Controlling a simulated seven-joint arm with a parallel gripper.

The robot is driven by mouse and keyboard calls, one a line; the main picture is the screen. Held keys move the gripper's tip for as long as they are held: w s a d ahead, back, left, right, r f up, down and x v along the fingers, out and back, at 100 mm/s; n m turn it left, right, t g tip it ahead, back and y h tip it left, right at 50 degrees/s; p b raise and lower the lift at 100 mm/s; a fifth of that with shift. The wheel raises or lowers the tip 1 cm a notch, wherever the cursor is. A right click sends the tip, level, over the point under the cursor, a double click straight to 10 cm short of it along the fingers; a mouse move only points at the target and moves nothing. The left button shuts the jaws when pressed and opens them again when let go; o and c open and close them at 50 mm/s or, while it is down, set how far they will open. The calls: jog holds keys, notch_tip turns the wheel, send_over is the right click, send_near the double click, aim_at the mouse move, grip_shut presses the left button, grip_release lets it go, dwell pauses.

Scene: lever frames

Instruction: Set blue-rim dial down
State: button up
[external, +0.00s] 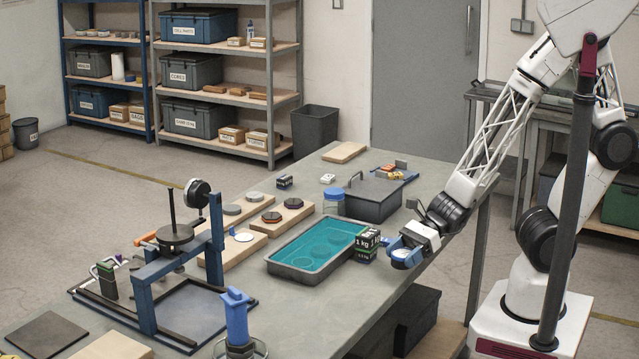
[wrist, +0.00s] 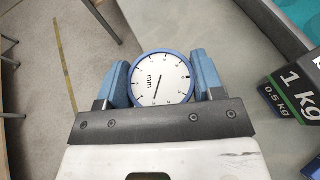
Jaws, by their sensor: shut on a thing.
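The blue-rim dial (wrist: 160,78) has a white face marked "mm" and a thin black needle. My gripper (wrist: 160,85) is shut on it, with one blue finger pad on each side of its rim. In the external view the dial (external: 405,257) shows at the end of my gripper (external: 407,250), near the table's right edge, beside the black weight box. Its face is turned toward the wrist camera. I cannot tell whether its underside touches the table.
A black "1 kg" box (external: 366,246) stands close to the dial, and a teal-lined tray (external: 315,249) lies left of it. A blue lever frame (external: 175,255) stands at the front left. Bare table lies in front of the tray.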

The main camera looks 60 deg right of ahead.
dwell(0.5)
send_over(341, 291)
jog(key=shift+f, duration=0.75)
dwell(0.3)
jog(key=shift+f, duration=1.75)
jog(key=shift+f, duration=0.15)
jog(key=o, duration=1)
